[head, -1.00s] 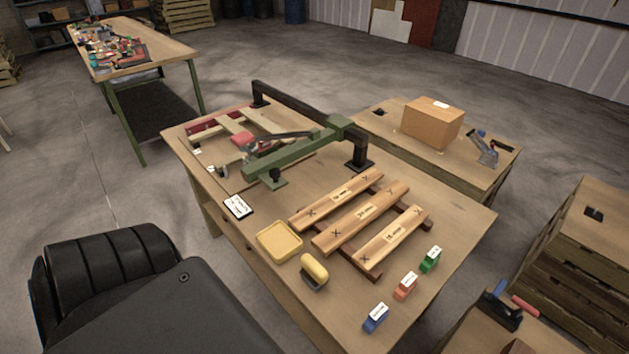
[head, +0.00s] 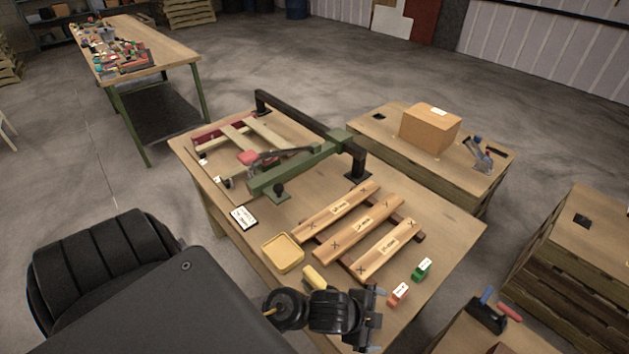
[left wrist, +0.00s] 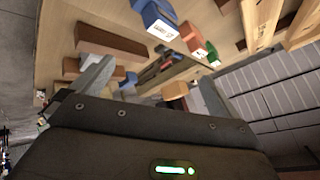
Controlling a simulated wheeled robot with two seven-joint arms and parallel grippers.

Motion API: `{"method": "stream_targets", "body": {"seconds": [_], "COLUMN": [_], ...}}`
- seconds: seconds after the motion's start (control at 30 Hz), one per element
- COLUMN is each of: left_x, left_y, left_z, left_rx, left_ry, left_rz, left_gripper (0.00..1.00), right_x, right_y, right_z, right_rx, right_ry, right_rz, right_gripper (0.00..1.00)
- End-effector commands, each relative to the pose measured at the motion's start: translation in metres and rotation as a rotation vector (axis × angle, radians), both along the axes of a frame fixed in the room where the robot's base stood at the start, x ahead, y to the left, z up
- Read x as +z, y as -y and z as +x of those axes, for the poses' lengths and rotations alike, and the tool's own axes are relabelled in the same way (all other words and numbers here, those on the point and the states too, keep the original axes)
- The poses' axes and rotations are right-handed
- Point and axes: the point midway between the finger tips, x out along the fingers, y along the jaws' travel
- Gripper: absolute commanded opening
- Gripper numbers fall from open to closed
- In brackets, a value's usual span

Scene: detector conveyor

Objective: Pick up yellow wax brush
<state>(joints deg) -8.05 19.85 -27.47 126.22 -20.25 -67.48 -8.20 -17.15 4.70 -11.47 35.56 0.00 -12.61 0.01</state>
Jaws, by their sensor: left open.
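The yellow wax brush (head: 313,277) lies on the workbench in the head view, in front of the wooden slats. Its rounded yellow top shows, and my left arm hides its lower part. My left gripper (head: 376,319) is in the head view at the near edge of the bench, to the right of the brush and apart from it. In the left wrist view my left gripper (left wrist: 155,88) has its fingers wide apart, with nothing held between them. I cannot make out the brush there. My right gripper is not in view.
A yellow tray (head: 283,253) sits left of the brush. Wooden slats (head: 358,226) lie behind it. Red (head: 398,293) and green (head: 422,269) blocks stand to the right; a blue block (left wrist: 155,20) shows in the wrist view. A green clamp frame (head: 300,167) stands farther back.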

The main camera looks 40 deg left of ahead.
Motion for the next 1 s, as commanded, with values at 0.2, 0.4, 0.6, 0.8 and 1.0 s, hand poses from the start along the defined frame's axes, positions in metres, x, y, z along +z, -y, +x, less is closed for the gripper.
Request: {"method": "stream_targets", "body": {"seconds": [0.2,0.4,0.6,0.8,1.0], "left_x": [0.039,0.028,0.027,0.036,0.036], "left_y": [0.042,-0.014,-0.118,-0.18,-0.191], "left_z": [0.019,0.007,0.0,-0.006,-0.008], "left_rx": [-0.711,-1.347,-1.741,-1.9,-1.928], "left_ry": [0.301,0.353,0.192,0.052,0.022], "left_rz": [0.288,0.637,0.865,0.942,0.951], "left_gripper": [1.0,1.0,1.0,1.0,1.0], "right_x": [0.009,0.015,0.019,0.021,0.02], "right_y": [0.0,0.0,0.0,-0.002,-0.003], "right_z": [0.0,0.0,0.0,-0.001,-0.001], "right_rx": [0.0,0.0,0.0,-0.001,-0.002], "right_ry": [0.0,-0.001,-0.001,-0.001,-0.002], "right_rz": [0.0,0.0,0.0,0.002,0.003], "right_gripper": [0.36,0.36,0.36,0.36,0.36]}}
